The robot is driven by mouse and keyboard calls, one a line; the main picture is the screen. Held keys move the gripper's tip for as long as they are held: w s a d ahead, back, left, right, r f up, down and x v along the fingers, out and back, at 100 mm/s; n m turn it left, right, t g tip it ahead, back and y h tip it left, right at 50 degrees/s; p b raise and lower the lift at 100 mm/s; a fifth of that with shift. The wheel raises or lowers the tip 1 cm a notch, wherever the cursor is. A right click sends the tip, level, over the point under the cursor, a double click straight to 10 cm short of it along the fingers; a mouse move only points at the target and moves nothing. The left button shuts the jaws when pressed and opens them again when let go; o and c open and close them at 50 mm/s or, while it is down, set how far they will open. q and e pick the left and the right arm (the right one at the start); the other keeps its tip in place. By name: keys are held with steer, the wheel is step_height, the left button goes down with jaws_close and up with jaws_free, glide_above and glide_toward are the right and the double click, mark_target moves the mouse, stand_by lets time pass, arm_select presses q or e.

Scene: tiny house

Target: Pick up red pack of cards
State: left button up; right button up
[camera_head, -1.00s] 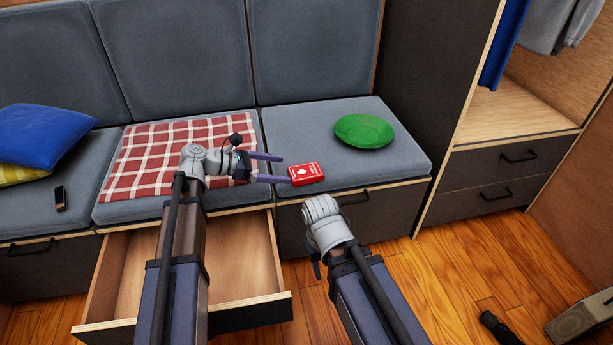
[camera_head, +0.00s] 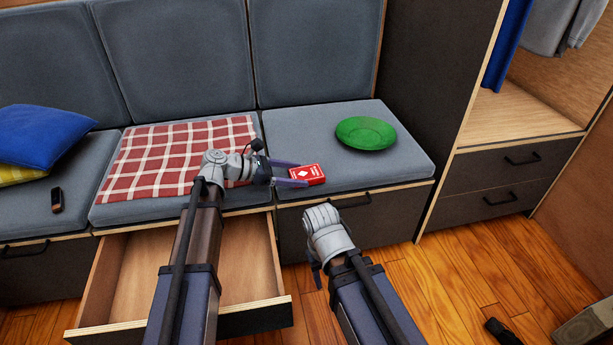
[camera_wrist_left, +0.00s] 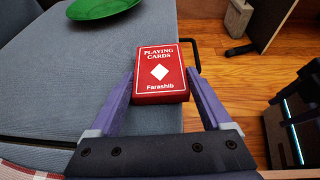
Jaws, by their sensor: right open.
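The red pack of cards (camera_head: 307,175) lies flat on the right grey seat cushion, near its front left edge. It also shows in the left wrist view (camera_wrist_left: 161,74), with its white lettering and diamond facing up. My left gripper (camera_head: 299,174) is open, its two purple fingers on either side of the pack's near part. In the left wrist view the fingers (camera_wrist_left: 160,84) flank the pack; whether they touch it I cannot tell. My right gripper (camera_head: 313,272) hangs low in front of the bench, away from the pack, its fingers mostly hidden behind its wrist.
A green plate (camera_head: 365,133) lies on the same cushion (camera_head: 400,165), behind and right of the pack. An open, empty drawer (camera_head: 245,262) juts out under my left arm. A checkered cloth (camera_head: 150,160) covers the middle cushion. A dark remote (camera_head: 57,199) lies at left.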

mark_target(294, 175)
arm_select(q)
steer(key=c, duration=0.9)
steer(key=shift+r, duration=0.15)
step_height(294, 175, up, 10)
steer(key=p, duration=1)
